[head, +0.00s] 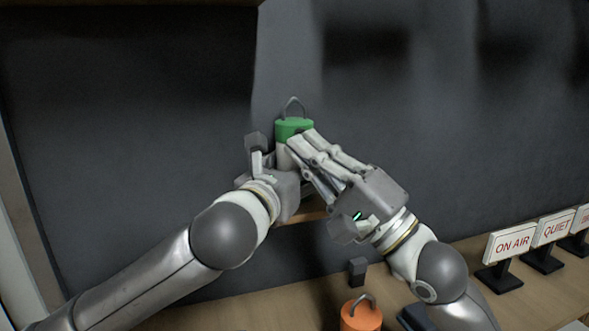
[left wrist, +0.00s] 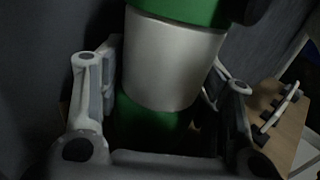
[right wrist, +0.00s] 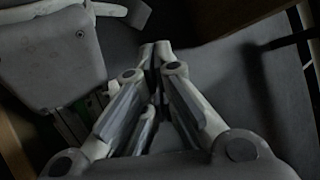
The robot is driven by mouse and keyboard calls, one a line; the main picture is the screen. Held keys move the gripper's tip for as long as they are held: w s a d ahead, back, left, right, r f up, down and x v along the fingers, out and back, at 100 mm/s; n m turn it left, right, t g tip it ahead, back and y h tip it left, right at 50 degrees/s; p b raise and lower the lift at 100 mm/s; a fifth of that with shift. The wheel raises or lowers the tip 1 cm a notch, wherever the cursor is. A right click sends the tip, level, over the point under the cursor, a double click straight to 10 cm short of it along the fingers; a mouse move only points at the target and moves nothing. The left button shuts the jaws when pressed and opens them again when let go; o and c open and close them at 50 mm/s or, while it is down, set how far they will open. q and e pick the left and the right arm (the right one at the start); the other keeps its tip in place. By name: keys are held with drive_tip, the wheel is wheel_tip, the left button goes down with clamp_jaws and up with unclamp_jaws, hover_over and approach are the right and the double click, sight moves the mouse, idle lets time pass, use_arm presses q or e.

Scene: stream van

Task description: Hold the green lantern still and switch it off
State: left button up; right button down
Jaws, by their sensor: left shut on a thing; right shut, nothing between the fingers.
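The green lantern (head: 293,126) has a green top with a wire handle and stands upright in the middle of the head view, against the dark wall. In the left wrist view its pale band (left wrist: 172,60) and green base show between the fingers. My left gripper (head: 274,160) is shut around the lantern's body from below. My right gripper (head: 301,142) is shut and empty, its fingertips in front of the lantern's right side just below the top. I cannot tell whether they touch it. The switch is not clearly seen. In the right wrist view the closed fingertips (right wrist: 157,52) meet.
A small wooden ledge (head: 303,215) shows below the grippers. An orange lantern (head: 361,315) stands on the wooden counter (head: 255,311) in front, near a small dark block (head: 357,271). An ON AIR sign (head: 511,243) and a QUIET sign (head: 552,228) stand at the right.

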drive_tip(key=s, duration=0.1)
drive_tip(key=s+d, duration=0.1)
drive_tip(key=s, duration=0.2)
drive_tip(key=shift+s+d, duration=0.25)
drive_tip(key=shift+d, duration=0.05)
use_arm(q)
drive_tip(key=o, duration=1.3)
